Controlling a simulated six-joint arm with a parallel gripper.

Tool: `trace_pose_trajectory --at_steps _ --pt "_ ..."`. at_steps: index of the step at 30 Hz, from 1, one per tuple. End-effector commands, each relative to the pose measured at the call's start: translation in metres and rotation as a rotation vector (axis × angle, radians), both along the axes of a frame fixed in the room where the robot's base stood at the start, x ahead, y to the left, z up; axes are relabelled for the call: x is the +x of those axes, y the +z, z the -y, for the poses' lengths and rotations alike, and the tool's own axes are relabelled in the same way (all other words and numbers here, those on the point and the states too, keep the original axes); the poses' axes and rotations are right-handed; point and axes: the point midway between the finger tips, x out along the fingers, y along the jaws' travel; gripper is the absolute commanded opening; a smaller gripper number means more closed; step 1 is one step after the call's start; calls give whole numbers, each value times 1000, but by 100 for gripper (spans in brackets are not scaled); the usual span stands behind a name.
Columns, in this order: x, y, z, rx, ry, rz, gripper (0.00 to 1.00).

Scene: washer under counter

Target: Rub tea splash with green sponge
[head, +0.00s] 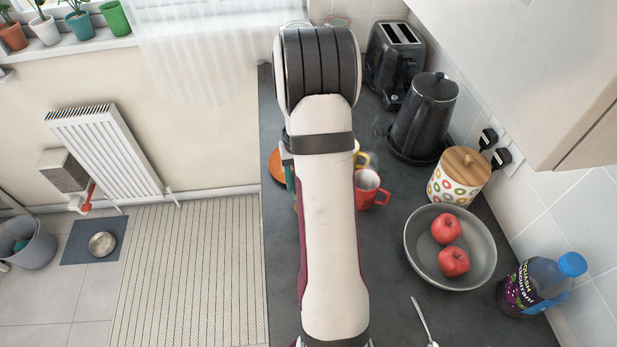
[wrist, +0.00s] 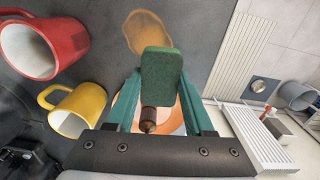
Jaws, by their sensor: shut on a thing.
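The green sponge (wrist: 165,72) is between the teal fingers of my gripper (wrist: 161,82), which is shut on it in the wrist view. The tea splash (wrist: 146,33) is a brown-orange patch on the dark worktop, just beyond the sponge in the picture. The sponge's top end overlaps the near edge of the splash in view; I cannot tell whether they touch. In the head view my arm hides the sponge and the splash, and only a bit of teal gripper (head: 290,178) shows beside it.
A red mug (head: 370,188) and a yellow mug (wrist: 78,110) stand close to my gripper. An orange round thing (head: 276,165) lies behind it. A fruit bowl (head: 412,255), kettle (head: 424,115), toaster (head: 391,65), canister (head: 459,177) and squash bottle (head: 540,285) stand to the right.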

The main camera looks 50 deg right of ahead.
Motion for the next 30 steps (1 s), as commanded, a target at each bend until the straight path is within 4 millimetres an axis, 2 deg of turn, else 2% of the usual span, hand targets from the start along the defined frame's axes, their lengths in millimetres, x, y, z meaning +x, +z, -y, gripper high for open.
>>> trace_pose_trajectory --at_steps 17,19,20,21,30 --pt "-1 -53 0 1 -5 -2 8" --pt "-1 -65 -1 3 -4 -3 8" --pt "-3 -64 -2 1 -3 -1 9" --pt "-6 -62 -5 1 -3 -1 1" --pt "-25 -64 -24 1 -4 -2 0"
